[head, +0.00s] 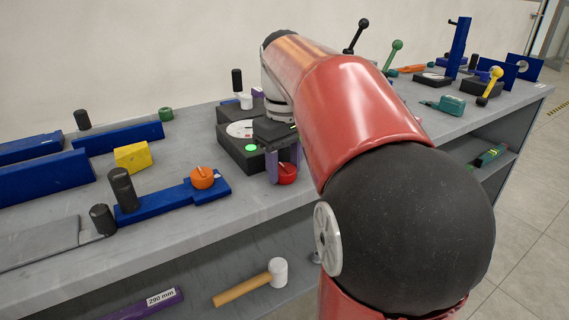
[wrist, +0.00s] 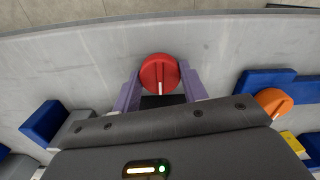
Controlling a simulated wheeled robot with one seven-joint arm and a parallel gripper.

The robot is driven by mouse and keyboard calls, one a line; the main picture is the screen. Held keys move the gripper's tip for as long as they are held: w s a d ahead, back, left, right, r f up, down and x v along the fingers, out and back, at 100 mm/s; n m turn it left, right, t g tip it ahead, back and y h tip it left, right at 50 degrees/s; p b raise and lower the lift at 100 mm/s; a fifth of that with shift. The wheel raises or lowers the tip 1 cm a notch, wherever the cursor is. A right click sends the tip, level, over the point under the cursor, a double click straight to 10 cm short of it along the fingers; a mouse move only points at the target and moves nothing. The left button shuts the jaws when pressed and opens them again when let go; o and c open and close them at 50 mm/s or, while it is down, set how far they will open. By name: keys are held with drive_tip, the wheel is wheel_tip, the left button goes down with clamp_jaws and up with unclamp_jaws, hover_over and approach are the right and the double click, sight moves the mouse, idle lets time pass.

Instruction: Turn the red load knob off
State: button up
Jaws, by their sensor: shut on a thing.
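The red load knob (head: 288,174) sits on the front of a dark box (head: 236,153) near the bench's front edge. In the wrist view the round red knob (wrist: 158,70) shows a white pointer mark at its lower edge, toward my gripper body. My gripper (head: 281,165) has purple fingers, one on each side of the knob, and is shut on it. A lit green lamp (head: 251,148) is on the box front, left of my fingers. My gripper and arm hide part of the box and its top dial.
An orange knob (head: 203,177) on a blue block stands to the left, with dark cylinders and a yellow block (head: 133,156). A mallet (head: 252,283) lies on the shelf below. Levers and tools stand farther right.

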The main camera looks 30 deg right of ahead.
sight(285, 168)
drive_tip(key=shift+n, duration=0.3)
drive_tip(key=o, duration=1)
wheel_tip(285, 168, up, 8)
drive_tip(key=shift+f, duration=0.1)
drive_tip(key=shift+s, duration=0.1)
idle(0.5)
